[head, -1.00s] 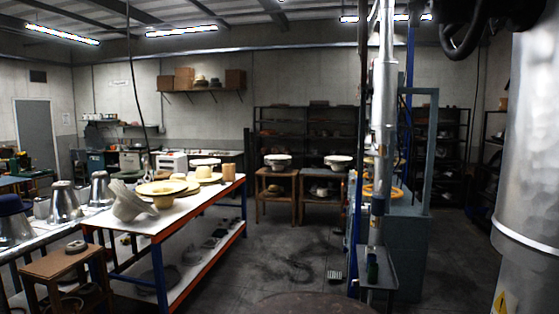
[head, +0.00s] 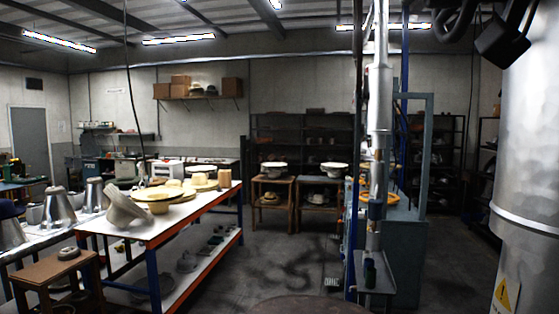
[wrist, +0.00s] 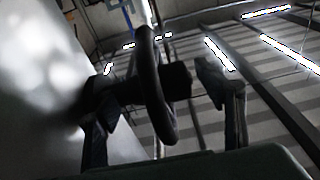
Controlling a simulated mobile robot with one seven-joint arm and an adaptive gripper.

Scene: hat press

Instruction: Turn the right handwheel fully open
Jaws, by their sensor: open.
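A black handwheel (wrist: 152,85) shows nearly edge-on in the middle of the wrist view, with a dark hub or knob on its right side. My gripper (wrist: 156,76) is open. One dark finger is at the left and the other at the right, with the wheel's rim between them in the picture. I cannot tell whether either finger touches the rim. Dark curved and blocky parts (head: 503,42) show at the top right of the head view, cut off by the frame; I cannot tell which are wheel and which gripper.
A green-grey machine (head: 408,255) with an orange ring (head: 391,197) and a vertical pipe (head: 379,95) stands right of centre. A long work table (head: 110,236) with hat forms is at the left. The floor (head: 285,262) between them is mostly clear.

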